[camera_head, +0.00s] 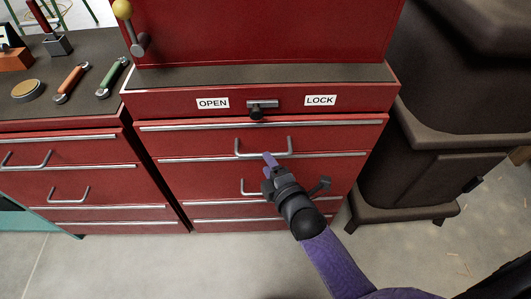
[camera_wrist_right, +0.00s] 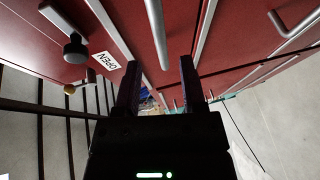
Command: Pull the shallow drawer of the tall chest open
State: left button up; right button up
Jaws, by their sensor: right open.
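The tall red chest (camera_head: 180,104) stands in the middle of the head view. Its upper drawer (camera_head: 205,140), below the latch, is shut and has a silver bar handle (camera_head: 282,154). A second handle (camera_head: 246,188) below is partly hidden by my right gripper (camera_head: 268,160). My right gripper is open, with its fingertips at the upper drawer's handle. In the right wrist view a silver bar (camera_wrist_right: 155,35) runs between the two open fingers (camera_wrist_right: 158,64). I cannot tell whether they touch it. My left gripper is not in view.
A latch (camera_head: 262,104) sits between the OPEN (camera_head: 212,103) and LOCK (camera_head: 320,100) labels. A lower red cabinet (camera_head: 60,150) with tools on top stands at left. A dark stove (camera_head: 430,150) stands close at right. Pale floor is clear in front.

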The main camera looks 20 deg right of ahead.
jog(key=x, duration=0.2)
jog(key=b+x, duration=0.1)
jog(key=x, duration=0.1)
jog(key=shift+d+f, duration=0.2)
jog(key=shift+d, duration=0.1)
jog(key=shift+w, duration=0.15)
jog(key=shift+c, duration=0.2)
jog(key=shift+w+a, duration=0.1)
grip_shut()
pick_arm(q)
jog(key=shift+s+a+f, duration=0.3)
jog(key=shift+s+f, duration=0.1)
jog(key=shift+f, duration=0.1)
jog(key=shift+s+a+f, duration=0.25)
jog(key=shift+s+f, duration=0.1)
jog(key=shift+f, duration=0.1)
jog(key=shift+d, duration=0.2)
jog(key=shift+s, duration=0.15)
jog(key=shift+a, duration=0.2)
